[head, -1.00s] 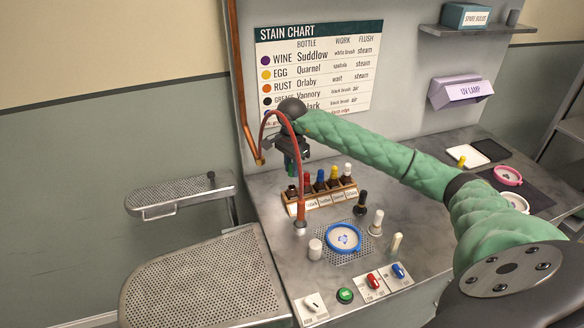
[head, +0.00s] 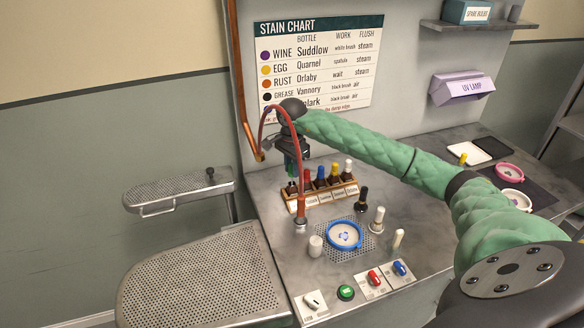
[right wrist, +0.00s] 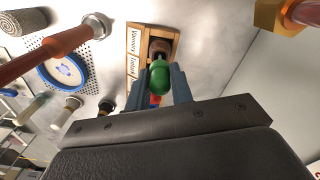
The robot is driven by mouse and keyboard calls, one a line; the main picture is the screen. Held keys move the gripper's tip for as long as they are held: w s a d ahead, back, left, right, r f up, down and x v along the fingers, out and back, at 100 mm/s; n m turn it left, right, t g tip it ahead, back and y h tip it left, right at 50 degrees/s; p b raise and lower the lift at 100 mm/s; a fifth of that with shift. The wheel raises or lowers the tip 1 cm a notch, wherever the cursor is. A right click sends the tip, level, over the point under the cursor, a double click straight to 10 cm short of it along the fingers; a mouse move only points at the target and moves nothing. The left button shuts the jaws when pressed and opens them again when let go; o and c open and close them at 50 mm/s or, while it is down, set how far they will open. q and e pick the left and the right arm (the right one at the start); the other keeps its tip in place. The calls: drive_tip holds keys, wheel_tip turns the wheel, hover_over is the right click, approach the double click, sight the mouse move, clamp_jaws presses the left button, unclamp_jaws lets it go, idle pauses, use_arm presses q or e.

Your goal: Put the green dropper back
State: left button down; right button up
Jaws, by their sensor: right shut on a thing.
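My right gripper (head: 291,168) is above the left end of a wooden bottle rack (head: 318,202). In the right wrist view its fingers (right wrist: 160,88) are shut on the green dropper (right wrist: 159,78), a green bulb with a dark collar. The dropper is in line with the end slot of the rack, over a dark bottle neck; whether its tip is inside the bottle cannot be told. Bottles with red, blue (head: 320,173), yellow (head: 335,170) and white (head: 348,166) tops stand in the rack. My left gripper is not in view.
A red hose with an orange nozzle (head: 300,208) stands just in front of the rack's left end.

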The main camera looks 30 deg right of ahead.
drive_tip(key=shift+f+b, duration=1.7)
idle(0.7)
drive_tip(key=o, duration=1)
drive_tip(key=shift+r, duration=0.2)
drive_tip(key=shift+r+p, duration=0.8)
drive_tip(key=shift+r, duration=2.8)
